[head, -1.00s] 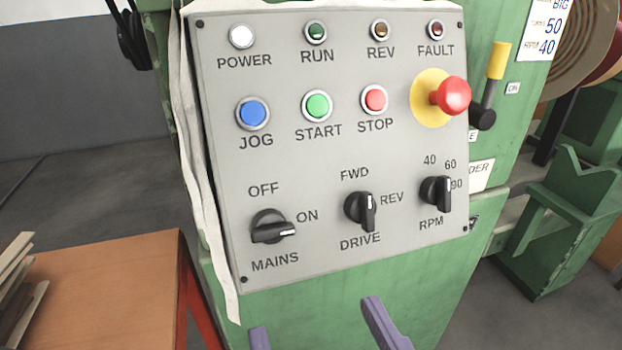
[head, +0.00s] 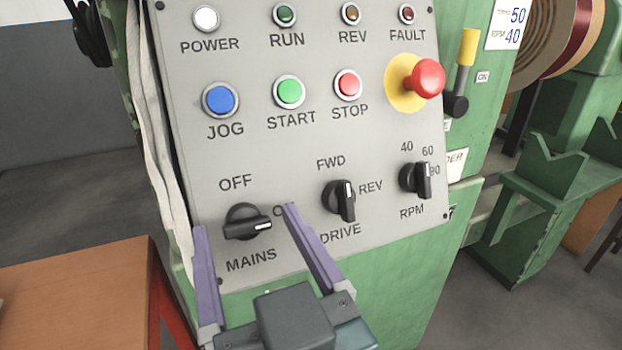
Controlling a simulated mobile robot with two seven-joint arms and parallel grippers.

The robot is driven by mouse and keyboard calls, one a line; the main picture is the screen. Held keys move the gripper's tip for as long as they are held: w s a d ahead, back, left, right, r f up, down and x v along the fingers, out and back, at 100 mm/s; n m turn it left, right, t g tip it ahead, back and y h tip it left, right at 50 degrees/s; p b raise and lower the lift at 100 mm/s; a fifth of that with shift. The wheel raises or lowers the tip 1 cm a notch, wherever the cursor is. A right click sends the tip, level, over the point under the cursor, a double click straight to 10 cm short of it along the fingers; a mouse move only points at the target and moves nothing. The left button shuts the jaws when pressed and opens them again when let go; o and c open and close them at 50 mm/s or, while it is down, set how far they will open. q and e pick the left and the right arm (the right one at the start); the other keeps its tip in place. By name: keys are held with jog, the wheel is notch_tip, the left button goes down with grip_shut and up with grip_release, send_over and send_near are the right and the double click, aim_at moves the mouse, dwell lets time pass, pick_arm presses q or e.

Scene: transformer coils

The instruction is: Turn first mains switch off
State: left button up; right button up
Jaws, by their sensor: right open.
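The mains switch (head: 247,223) is a black rotary knob at the lower left of the grey control panel (head: 300,140). Its white mark points right, toward the ON label, which my gripper finger partly hides. The OFF label is above it. My right gripper (head: 247,228) is open, with one purple finger to the left of the knob and the other to its right. The fingers look apart from the knob; I cannot tell how far they are from the panel. My left gripper is not in view.
The drive switch (head: 339,200) is just right of my right finger, and the rpm switch (head: 415,180) is farther right. A red emergency button (head: 427,79) sticks out at upper right. An orange-brown table (head: 80,300) stands at lower left.

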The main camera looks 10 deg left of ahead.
grip_shut()
dwell(0.6)
